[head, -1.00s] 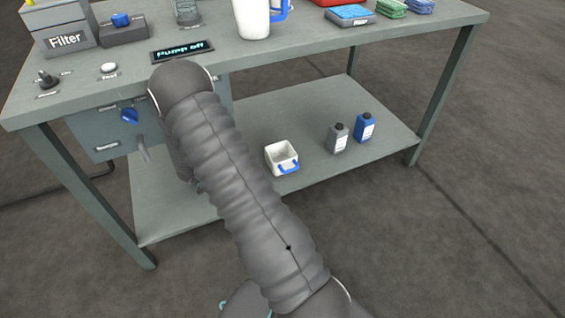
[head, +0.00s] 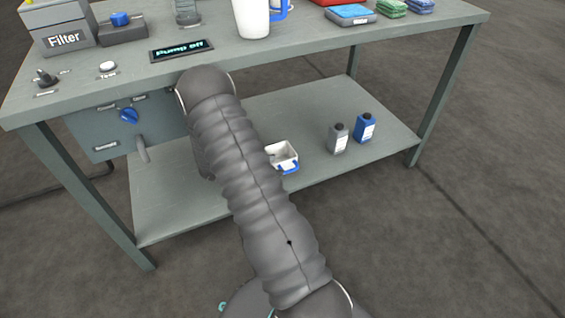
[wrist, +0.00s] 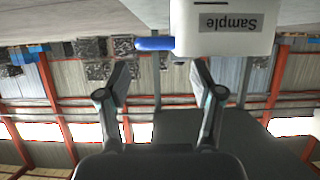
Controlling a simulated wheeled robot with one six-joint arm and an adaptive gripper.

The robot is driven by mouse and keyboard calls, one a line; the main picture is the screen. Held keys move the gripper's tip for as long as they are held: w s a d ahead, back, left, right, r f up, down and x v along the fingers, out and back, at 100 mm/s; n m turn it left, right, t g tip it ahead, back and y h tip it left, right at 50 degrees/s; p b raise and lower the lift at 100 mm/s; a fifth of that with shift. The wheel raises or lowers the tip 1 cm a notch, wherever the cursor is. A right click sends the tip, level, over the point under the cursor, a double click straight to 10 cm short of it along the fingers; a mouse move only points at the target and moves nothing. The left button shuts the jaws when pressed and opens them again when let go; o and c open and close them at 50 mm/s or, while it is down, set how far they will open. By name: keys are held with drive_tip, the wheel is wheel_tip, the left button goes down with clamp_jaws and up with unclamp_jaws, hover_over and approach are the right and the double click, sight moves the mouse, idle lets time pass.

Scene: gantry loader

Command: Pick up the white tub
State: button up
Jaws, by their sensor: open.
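The white tub (head: 287,153) stands upright on the bench's lower shelf (head: 340,180), with its blue handle (head: 289,168) towards me. My arm covers its left edge. In the wrist view, which is upside down, a white container marked "Sample" (wrist: 220,46) with a blue bar at its left fills the top right. It looks like the tub, but I cannot be sure. My gripper (wrist: 160,75) is open, with nothing between its fingers, close to this container. In the head view my gripper is hidden behind my arm.
A grey bottle (head: 339,139) and a blue bottle (head: 365,128) stand on the shelf right of the tub. The tabletop (head: 310,42) is above the shelf. The shelf's front right is clear.

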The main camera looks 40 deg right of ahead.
sight(294, 163)
drive_tip(key=shift+b+x, duration=0.3)
drive_tip(key=shift+x, duration=2.95)
drive_tip(key=shift+w, duration=0.15)
drive_tip(key=shift+c, duration=0.2)
drive_tip(key=c, duration=1)
